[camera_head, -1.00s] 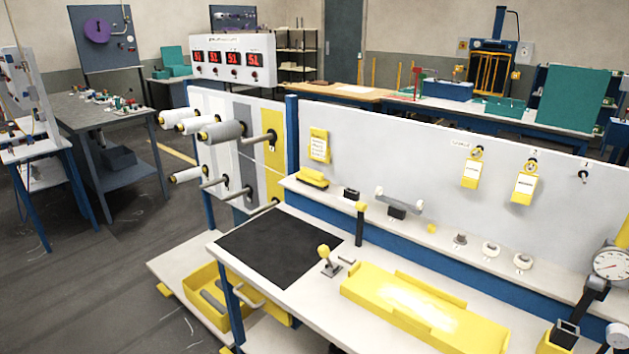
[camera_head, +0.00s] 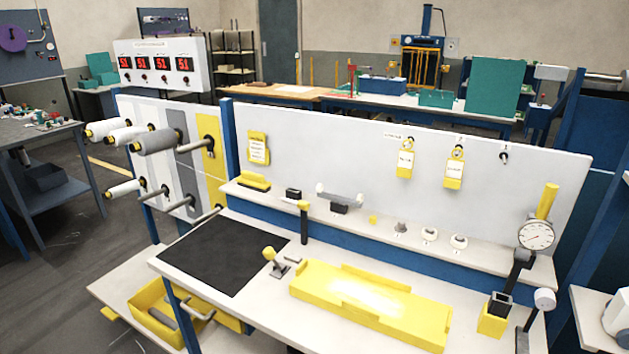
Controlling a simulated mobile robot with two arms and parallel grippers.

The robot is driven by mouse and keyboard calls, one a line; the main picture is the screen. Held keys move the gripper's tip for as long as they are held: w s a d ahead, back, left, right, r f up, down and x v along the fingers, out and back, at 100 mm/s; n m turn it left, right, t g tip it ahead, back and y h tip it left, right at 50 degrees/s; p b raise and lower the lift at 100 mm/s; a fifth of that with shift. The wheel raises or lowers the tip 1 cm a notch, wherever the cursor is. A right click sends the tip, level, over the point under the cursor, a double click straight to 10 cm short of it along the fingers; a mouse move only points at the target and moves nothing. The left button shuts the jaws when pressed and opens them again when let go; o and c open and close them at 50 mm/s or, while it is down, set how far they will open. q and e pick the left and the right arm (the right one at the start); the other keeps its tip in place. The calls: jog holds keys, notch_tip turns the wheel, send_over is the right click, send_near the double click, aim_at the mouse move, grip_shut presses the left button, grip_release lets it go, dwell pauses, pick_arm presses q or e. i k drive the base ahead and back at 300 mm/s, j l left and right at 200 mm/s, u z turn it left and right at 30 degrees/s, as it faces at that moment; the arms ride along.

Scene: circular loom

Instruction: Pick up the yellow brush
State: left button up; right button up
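A small yellow block-shaped piece (camera_head: 254,181) lies at the left end of the raised shelf, below a yellow tag on the panel. It looks like the yellow brush, but its bristles are too small to make out. Nothing touches it from above. Neither of my grippers shows in the head view.
The shelf (camera_head: 345,225) also holds a black block (camera_head: 293,194), a grey bar on a dark stand (camera_head: 340,198) and small spools. Below are a black mat (camera_head: 225,252), a yellow tray (camera_head: 370,305) and a knobbed lever (camera_head: 272,258). A dial gauge (camera_head: 536,235) stands at right.

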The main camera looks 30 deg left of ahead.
aim_at(249, 180)
jog(key=j+z, duration=0.3)
jog(key=j, duration=0.15)
jog(key=j+z, duration=0.35)
jog(key=k+j+z, duration=0.15)
jog(key=j+z, duration=0.15)
jog(key=j, duration=0.15)
jog(key=k+j+z, duration=0.15)
jog(key=j+z, duration=0.2)
jog(key=k+j, duration=0.2)
jog(key=j, duration=0.25)
jog(key=k+j+z, duration=0.1)
jog(key=j, duration=0.3)
jog(key=k+j, duration=0.25)
jog(key=j, duration=0.15)
jog(key=k+j, duration=0.2)
jog(key=j, duration=0.2)
jog(key=k+j+z, duration=0.1)
jog(key=j, duration=0.35)
jog(key=k+j, duration=0.35)
jog(key=k+j+z, duration=0.1)
jog(key=j, duration=0.35)
jog(key=k, duration=0.1)
